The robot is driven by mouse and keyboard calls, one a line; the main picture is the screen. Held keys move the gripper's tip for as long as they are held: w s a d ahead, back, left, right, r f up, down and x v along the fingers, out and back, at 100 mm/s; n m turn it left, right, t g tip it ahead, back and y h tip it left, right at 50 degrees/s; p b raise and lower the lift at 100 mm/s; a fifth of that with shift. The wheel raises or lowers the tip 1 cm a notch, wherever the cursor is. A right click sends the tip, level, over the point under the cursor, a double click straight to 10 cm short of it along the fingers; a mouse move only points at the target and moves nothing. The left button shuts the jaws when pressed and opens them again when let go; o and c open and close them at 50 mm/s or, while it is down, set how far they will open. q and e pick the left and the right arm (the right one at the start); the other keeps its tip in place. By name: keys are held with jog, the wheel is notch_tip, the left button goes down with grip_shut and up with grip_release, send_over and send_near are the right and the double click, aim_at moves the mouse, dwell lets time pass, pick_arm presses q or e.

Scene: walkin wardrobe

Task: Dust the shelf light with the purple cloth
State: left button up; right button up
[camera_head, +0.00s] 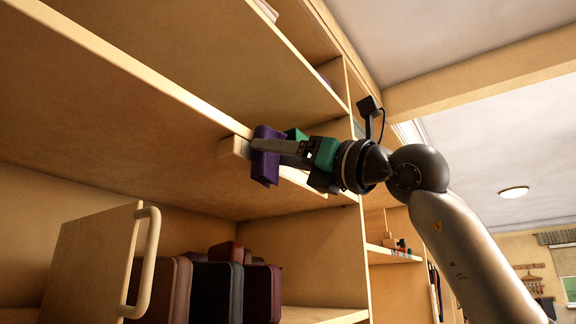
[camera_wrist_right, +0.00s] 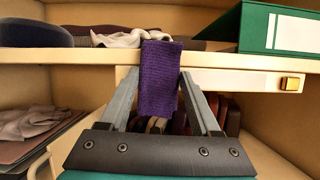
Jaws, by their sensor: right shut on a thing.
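The purple cloth (camera_head: 265,170) is pinched between the fingers of my right gripper (camera_head: 268,148), which comes in from the right, just under the front of the shelf. In the right wrist view the cloth (camera_wrist_right: 160,80) hangs folded between the fingertips of the right gripper (camera_wrist_right: 158,92). A pale bar that looks like the shelf light (camera_head: 233,148) runs under the shelf's front edge. It also shows in the right wrist view (camera_wrist_right: 225,78), with a brass piece at its right end. The cloth overlaps the bar; contact looks likely but is not certain. My left gripper is out of view.
The wooden shelf (camera_head: 120,130) spans above the bar. Below stand several brown, black and red cases (camera_head: 215,290). A wooden panel with a pale handle (camera_head: 148,262) juts out at the lower left. A green binder (camera_wrist_right: 285,30) rests above the bar.

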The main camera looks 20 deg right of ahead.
jog(key=shift+s+a+f, duration=0.1)
jog(key=shift+s+a, duration=0.2)
jog(key=shift+a, duration=0.15)
jog(key=shift+w+d, duration=0.15)
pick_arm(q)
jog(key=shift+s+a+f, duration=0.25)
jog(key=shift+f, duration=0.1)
pick_arm(e)
jog(key=shift+d+f+b, duration=0.1)
jog(key=shift+d+b, duration=0.15)
jog(key=shift+b, duration=0.1)
jog(key=shift+s+d+f, duration=0.1)
jog(key=shift+s+d, duration=0.1)
jog(key=shift+d, duration=0.25)
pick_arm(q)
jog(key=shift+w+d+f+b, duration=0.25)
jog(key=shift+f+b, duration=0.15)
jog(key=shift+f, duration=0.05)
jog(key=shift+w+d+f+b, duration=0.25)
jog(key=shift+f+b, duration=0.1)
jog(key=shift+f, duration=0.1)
pick_arm(e)
jog(key=s, duration=0.1)
jog(key=s+d, duration=0.1)
jog(key=s, duration=0.2)
jog(key=shift+s+d+r, duration=0.3)
jog(key=shift+s+d, duration=0.1)
